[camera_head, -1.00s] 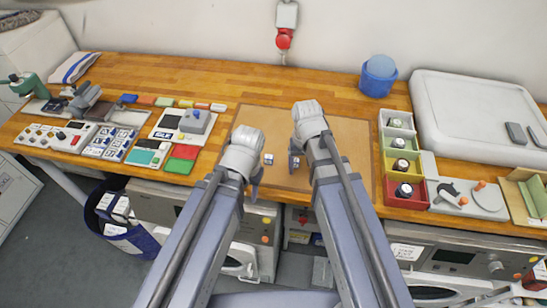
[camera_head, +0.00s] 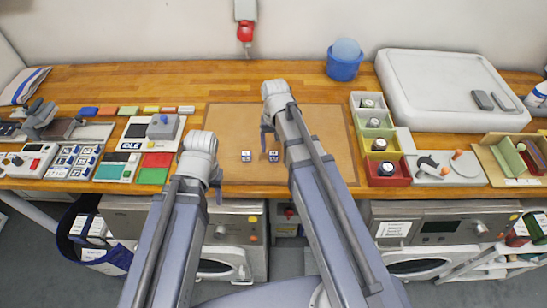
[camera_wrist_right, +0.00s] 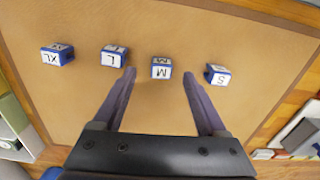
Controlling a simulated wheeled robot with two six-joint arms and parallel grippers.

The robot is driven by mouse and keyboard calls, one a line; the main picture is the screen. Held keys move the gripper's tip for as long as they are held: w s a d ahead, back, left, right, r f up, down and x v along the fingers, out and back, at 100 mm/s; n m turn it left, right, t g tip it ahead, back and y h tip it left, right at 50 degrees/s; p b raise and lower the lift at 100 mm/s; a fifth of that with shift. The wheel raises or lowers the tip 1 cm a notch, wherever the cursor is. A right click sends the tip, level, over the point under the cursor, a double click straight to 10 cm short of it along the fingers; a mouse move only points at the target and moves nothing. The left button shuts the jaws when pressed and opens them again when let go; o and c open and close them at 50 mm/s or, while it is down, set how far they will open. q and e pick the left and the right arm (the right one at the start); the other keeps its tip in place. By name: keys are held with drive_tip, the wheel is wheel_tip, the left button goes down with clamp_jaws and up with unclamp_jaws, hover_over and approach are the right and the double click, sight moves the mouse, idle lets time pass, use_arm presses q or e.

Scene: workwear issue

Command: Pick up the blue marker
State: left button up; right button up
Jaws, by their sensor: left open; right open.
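Blue-edged white cubes lie on the brown mat: one (camera_head: 246,156) and another (camera_head: 273,156) show in the head view. The right wrist view shows cubes lettered XL (camera_wrist_right: 57,54), L (camera_wrist_right: 114,56), M (camera_wrist_right: 161,68) and S (camera_wrist_right: 217,75). My right gripper (camera_head: 266,135) is open and empty over the mat; its fingertips (camera_wrist_right: 158,74) frame the M cube in the picture. My left gripper (camera_head: 217,188) is open near the mat's front left.
Coloured bins (camera_head: 380,144) stand right of the mat (camera_head: 230,120), with a large white case (camera_head: 440,85) behind right. A blue tub (camera_head: 344,66) stands at the back. Panels and red and green pads (camera_head: 153,176) lie left. The mat's back part is clear.

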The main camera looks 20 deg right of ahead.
sight(274, 154)
drive_tip(key=shift+w+a+f+b, duration=0.1)
drive_tip(key=shift+f+b, duration=1.2)
drive_tip(key=shift+f, duration=0.05)
drive_tip(key=shift+w+f+b, duration=0.1)
drive_tip(key=shift+f+b, duration=1.15)
drive_tip(key=shift+f, duration=0.05)
drive_tip(key=shift+r, duration=0.1)
drive_tip(key=shift+c, duration=0.3)
clamp_jaws()
